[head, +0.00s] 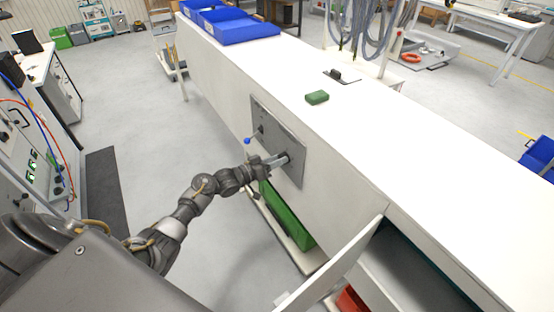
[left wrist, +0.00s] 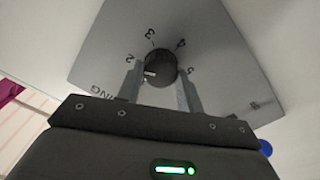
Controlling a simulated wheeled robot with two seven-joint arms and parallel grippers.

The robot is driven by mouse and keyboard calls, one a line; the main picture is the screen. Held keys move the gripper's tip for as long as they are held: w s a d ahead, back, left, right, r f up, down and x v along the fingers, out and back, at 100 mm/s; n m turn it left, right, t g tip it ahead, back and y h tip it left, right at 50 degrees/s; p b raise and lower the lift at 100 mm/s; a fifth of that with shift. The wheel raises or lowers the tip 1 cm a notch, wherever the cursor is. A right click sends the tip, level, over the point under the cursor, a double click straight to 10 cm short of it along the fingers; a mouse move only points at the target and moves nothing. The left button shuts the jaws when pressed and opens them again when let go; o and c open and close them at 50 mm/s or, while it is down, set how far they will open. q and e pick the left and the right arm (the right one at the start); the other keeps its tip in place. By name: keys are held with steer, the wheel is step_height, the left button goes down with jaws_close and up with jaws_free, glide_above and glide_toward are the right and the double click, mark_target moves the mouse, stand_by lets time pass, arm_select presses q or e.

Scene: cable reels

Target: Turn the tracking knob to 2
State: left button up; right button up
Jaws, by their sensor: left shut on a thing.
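The tracking knob (left wrist: 160,68) is a round black knob on a grey metal panel (left wrist: 215,60), with the numbers 2, 3, 4 and 5 printed around it. A small white mark on the knob faces left and slightly down in the left wrist view, just below the direction of the 2. My left gripper (left wrist: 160,82) has one finger on each side of the knob and is shut on it. In the head view, my left gripper (head: 277,161) reaches the panel (head: 290,142) on the side of the white bench. The knob there is partly hidden by the fingers.
A blue ball-ended lever (head: 247,141) sticks out to the left of the panel. Below the panel is a green bin (head: 285,217). An open white door (head: 335,270) stands out at the lower right.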

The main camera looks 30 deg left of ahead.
stand_by(0.4)
arm_select(q)
steer(key=o, duration=1)
steer(key=shift+b+v, duration=1.4)
steer(key=shift+v, duration=3.9)
